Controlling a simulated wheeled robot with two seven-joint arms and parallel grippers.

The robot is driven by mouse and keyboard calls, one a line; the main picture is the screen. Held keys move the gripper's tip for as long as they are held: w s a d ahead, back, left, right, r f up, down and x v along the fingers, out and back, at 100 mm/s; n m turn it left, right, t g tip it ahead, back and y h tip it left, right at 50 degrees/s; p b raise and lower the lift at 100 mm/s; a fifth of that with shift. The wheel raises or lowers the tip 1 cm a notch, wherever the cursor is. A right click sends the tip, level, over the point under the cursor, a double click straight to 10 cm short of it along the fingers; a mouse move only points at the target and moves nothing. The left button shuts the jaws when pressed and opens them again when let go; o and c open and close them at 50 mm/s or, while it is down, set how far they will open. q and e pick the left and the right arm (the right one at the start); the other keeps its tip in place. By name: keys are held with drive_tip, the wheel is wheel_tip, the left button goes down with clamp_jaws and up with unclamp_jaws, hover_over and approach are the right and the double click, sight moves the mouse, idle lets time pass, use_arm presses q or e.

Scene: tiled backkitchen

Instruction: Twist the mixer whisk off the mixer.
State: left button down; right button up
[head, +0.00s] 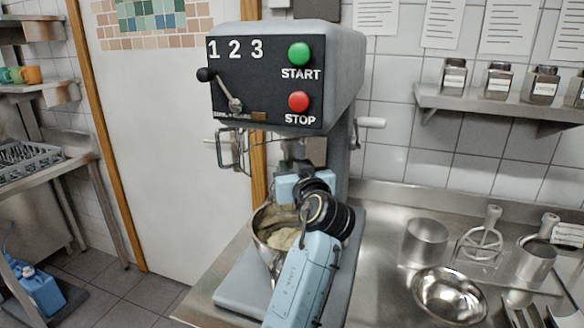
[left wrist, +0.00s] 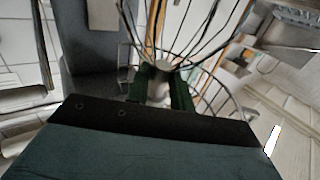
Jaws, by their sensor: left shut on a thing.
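The mixer (head: 285,75) is a large grey machine with a black front panel, a green START button, a red STOP button and a lever. A steel bowl (head: 257,232) with pale dough stands under its head. My left gripper (head: 292,168) is between the mixer head and the bowl. In the left wrist view its dark fingers (left wrist: 160,82) are shut around the hub of the mixer whisk (left wrist: 172,62), whose wires fan out beyond them. In the head view the gripper and my arm largely hide the whisk; whether it is still joined to the mixer cannot be told.
A wall shelf (head: 500,105) holds several jars. A rack (head: 35,162) stands at left.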

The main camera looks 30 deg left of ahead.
use_arm(q)
drive_tip(key=shift+s, duration=0.1)
drive_tip(key=s+d, duration=0.2)
drive_tip(key=s, duration=0.7)
drive_tip(key=s+d, duration=0.2)
drive_tip(key=s, duration=0.7)
drive_tip(key=shift+s+d+b, duration=0.15)
drive_tip(key=shift+d+b, duration=0.1)
drive_tip(key=shift+b, duration=0.15)
drive_tip(key=shift+f, duration=0.1)
